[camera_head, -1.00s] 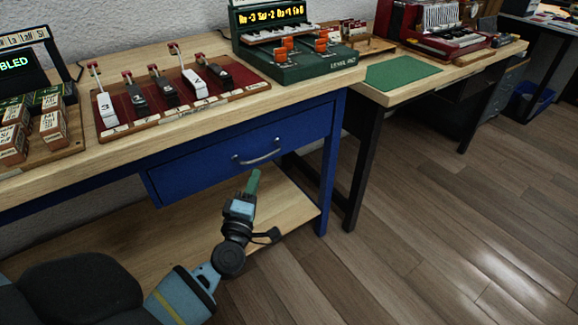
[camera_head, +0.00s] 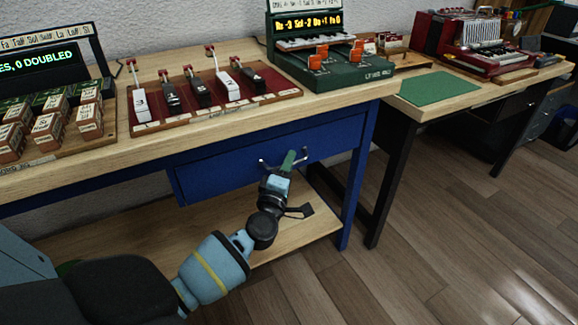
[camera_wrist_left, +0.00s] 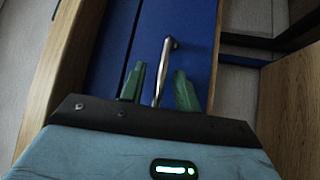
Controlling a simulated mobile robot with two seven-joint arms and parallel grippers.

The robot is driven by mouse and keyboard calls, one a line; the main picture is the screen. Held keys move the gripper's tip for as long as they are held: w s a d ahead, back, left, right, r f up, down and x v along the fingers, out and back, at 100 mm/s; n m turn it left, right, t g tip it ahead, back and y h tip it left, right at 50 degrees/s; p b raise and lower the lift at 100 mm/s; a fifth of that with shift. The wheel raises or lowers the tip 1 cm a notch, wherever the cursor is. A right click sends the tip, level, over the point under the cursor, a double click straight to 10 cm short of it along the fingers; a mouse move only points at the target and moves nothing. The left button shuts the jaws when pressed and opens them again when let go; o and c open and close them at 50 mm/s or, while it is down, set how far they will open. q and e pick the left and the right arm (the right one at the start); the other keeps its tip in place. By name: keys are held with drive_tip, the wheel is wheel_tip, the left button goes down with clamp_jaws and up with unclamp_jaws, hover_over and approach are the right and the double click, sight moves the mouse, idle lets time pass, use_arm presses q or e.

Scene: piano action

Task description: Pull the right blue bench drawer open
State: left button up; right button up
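The right blue bench drawer (camera_head: 222,177) sits shut under the wooden bench top, with a curved metal handle (camera_head: 264,164) on its front. My left gripper (camera_head: 289,159) is at the handle and hides its middle in the head view. In the left wrist view, the gripper's two green fingers (camera_wrist_left: 160,88) are apart, one on each side of the metal handle (camera_wrist_left: 166,56). The handle runs between them, and I see a gap on both sides. The blue drawer front (camera_wrist_left: 197,35) lies beyond the fingertips. My right gripper is not in view.
The wooden lower shelf (camera_head: 140,228) lies below the drawer, and a blue bench leg (camera_head: 357,190) stands to its right. A red board with levers (camera_head: 215,97) and a green machine (camera_head: 335,68) stand on top. The floor (camera_head: 450,240) at right is clear.

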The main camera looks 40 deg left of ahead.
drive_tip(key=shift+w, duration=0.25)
use_arm(q)
clamp_jaws()
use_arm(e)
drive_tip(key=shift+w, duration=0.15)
